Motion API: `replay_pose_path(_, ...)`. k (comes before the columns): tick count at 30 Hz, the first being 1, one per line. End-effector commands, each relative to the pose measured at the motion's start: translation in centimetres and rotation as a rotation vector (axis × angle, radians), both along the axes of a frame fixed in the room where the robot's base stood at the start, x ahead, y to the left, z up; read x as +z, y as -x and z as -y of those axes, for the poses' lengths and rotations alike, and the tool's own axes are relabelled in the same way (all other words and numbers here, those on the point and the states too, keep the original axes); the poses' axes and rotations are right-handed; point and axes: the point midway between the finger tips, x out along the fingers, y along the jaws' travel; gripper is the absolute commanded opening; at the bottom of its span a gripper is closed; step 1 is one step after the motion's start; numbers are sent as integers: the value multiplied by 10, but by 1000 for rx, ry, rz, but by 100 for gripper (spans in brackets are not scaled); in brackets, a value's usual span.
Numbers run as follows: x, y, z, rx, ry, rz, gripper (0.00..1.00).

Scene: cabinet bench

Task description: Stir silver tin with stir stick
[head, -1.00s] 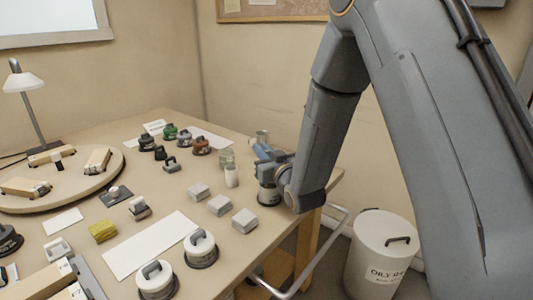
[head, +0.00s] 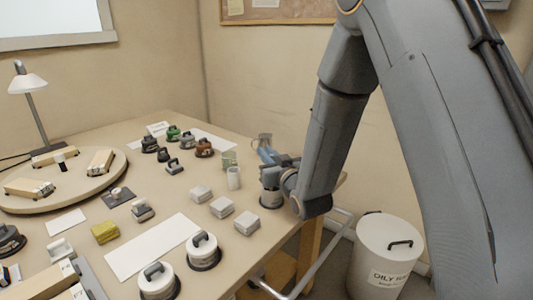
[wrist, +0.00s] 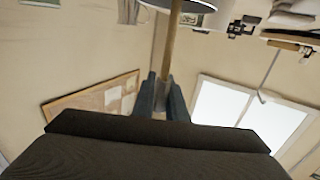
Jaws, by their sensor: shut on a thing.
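My gripper (wrist: 163,90) is shut on the stir stick (wrist: 169,50), a thin tan wooden rod, in the wrist view. The rod runs away from the fingers to a round grey rim (wrist: 190,4) at the top edge, only partly in frame. In the head view my gripper (head: 271,160) is low at the table's right corner, close above a silver-grey tin (head: 270,196) with a dark base. My gripper and wrist partly cover this tin. The stick cannot be made out in the head view, so its depth in the tin is unclear.
Dark, green and brown lidded pots (head: 204,148) are behind. White handled pots (head: 203,250) stand in front. A white bin (head: 385,255) is on the floor at right.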

Motion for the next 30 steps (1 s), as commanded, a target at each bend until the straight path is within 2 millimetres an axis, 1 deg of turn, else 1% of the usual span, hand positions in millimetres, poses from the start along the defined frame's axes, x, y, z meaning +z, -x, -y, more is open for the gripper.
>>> replay_pose_path(9, 0, 1, 1, 0, 0, 0, 0)
replay_pose_path(13, 4, 1, 1, 0, 0, 1, 0)
replay_pose_path(30, 45, 1, 1, 0, 0, 1, 0)
